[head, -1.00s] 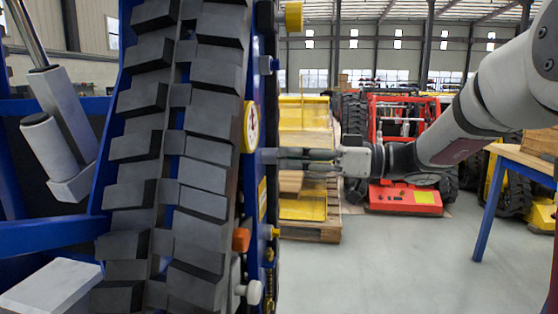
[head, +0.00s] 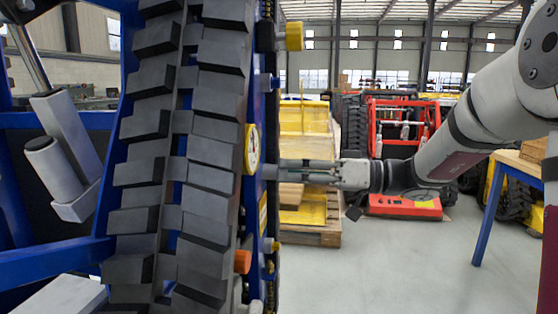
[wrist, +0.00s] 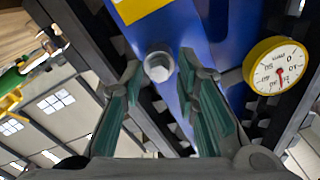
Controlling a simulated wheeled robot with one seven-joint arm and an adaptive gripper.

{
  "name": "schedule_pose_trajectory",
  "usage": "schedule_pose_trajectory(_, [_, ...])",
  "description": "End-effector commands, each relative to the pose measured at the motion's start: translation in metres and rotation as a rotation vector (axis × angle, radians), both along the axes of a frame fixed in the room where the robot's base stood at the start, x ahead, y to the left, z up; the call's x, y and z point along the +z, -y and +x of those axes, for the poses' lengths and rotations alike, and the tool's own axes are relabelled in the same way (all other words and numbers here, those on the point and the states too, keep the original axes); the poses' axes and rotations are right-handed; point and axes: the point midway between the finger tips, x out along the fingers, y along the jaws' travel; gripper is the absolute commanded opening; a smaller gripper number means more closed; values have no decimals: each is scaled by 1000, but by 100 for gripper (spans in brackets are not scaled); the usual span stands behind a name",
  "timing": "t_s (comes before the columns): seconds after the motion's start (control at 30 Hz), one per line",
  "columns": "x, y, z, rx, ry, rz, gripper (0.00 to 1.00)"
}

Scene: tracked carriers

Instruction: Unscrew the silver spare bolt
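The silver bolt (wrist: 159,66) has a round grey head with a flat facet and sits on the blue panel (wrist: 205,28) of the tracked carrier. In the wrist view it appears between the fingertips of my gripper (wrist: 158,72), which is open with a visible gap on each side. Whether the fingertips reach around the bolt head or stop short of it, I cannot tell.
A yellow-rimmed dial gauge (wrist: 276,66) is right of the bolt; it also shows in the head view (head: 251,149). An orange knob (head: 242,262) and a yellow knob (head: 294,36) stick out from the carrier. A pallet (head: 310,233) stands behind.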

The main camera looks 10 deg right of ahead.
Motion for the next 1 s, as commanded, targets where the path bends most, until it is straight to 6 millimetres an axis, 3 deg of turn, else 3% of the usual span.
schedule_pose_trajectory(0.23, [4,0,0,0,-299,124,28])
schedule_pose_trajectory(0.57, [2,0,0,0,-468,193,28])
schedule_pose_trajectory(1.0, [4,0,-1,1,-892,369,28])
